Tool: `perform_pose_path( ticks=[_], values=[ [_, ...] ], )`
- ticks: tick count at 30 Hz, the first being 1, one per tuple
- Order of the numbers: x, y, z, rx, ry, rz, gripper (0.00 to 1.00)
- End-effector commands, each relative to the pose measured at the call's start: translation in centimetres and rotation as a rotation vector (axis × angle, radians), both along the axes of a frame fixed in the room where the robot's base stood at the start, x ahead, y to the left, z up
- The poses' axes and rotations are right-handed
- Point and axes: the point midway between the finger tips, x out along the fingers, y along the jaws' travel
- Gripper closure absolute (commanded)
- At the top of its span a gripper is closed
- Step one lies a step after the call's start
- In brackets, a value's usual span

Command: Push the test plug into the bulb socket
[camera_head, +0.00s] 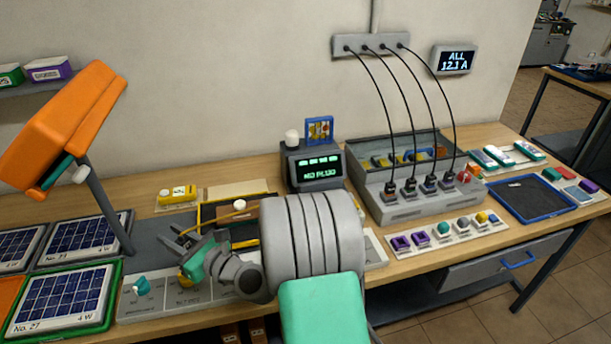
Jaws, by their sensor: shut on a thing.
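My gripper (187,272) is at the left end of my grey and green arm, low over the pale grey labelled board (160,306) at the front left of the bench. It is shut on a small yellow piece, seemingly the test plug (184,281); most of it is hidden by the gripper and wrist. An orange lead (208,221) curves from near the gripper to the yellow and black case behind. I cannot make out the bulb socket or whether the plug touches it. The dark meter (318,167) reads "NO PLUG".
A teal knob (141,286) stands on the board's left. Solar panels (66,297) and an orange lamp (62,120) are at left. My arm covers the middle. A grey charger (412,205) with several black cables and a blue-edged tray (530,213) stand right.

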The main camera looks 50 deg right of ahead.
Motion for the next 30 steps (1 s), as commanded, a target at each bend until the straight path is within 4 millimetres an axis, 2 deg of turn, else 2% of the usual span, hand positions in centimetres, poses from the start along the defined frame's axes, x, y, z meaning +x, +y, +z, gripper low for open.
perform_pose_path(
  ticks=[5,11,12,14,15,18,21,25,30],
  values=[
    [1.3,-7.9,-0.5,-0.002,0.014,-0.163,1.00],
    [0.8,-20.2,-1.1,0.001,0.027,-0.412,1.00],
    [0.3,-22.9,-1.2,0.001,0.026,-0.466,1.00],
    [-0.6,-26.9,-1.4,0.002,0.025,-0.547,1.00],
    [-1.5,-29.5,-1.4,0.001,0.022,-0.600,1.00],
    [-3.9,-35.6,-1.5,0.002,0.016,-0.726,1.00],
    [-6.4,-40.3,-1.5,-0.002,0.007,-0.827,1.00],
    [-8.7,-43.9,-1.5,-0.004,-0.004,-0.907,1.00],
    [-9.6,-45.1,-1.8,-0.004,-0.007,-0.935,1.00]
  ],
)
